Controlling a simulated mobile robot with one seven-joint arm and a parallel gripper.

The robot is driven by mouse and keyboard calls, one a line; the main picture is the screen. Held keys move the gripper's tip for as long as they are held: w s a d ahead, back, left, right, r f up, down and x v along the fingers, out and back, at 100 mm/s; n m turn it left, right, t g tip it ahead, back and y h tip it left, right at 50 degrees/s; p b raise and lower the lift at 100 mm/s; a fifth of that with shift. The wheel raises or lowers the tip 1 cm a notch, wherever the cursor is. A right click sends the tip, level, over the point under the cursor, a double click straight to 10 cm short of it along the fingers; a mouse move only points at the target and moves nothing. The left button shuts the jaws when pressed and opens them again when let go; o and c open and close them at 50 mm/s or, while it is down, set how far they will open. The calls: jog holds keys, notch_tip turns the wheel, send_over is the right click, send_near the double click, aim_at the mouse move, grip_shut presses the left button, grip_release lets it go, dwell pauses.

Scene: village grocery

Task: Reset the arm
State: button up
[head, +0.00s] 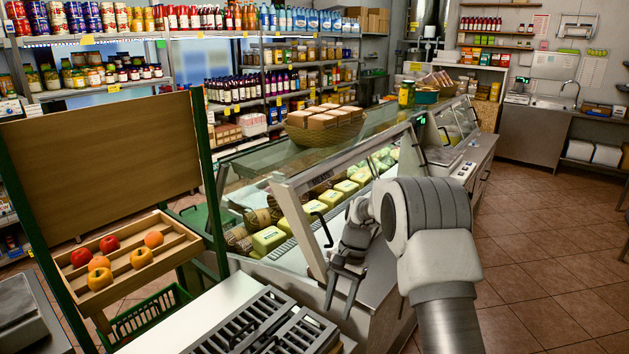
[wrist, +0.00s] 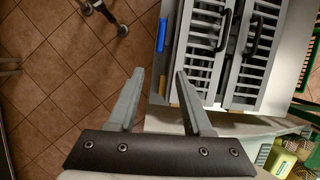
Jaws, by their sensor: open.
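My gripper (head: 343,285) hangs in front of the glass end of the cheese display counter in the head view, fingers pointing down. In the wrist view my gripper (wrist: 156,75) has its two fingers spread apart with nothing between them. Beyond the fingertips lie the tiled floor and the edge of a stand with grey slatted grates (wrist: 225,50). My arm reaches up from the lower right of the head view and bends over toward the counter.
The display counter (head: 300,187) holds cheeses. Grey slatted grates (head: 262,322) lie at the front. A wooden tray (head: 180,252) of apples stands left, with a green basket (head: 145,318) below it. A wicker basket (head: 325,133) tops the counter. Tiled floor (head: 540,270) at right is clear.

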jog(key=s+d+r+n+t+h, duration=0.1)
jog(key=s+d+r+n+t, duration=0.1)
jog(key=s+r, duration=0.6)
jog(key=s+d+r+n+t, duration=0.1)
jog(key=s+d+r+t, duration=0.15)
jog(key=r, duration=0.95)
jog(key=s+d+r+n+t, duration=0.2)
jog(key=s, duration=0.7)
jog(key=s+d+r+n+t+h, duration=0.1)
jog(key=s+n+t, duration=0.1)
jog(key=s, duration=0.8)
jog(key=shift+s+d+r+h, duration=0.3)
jog(key=shift+d+r, duration=0.05)
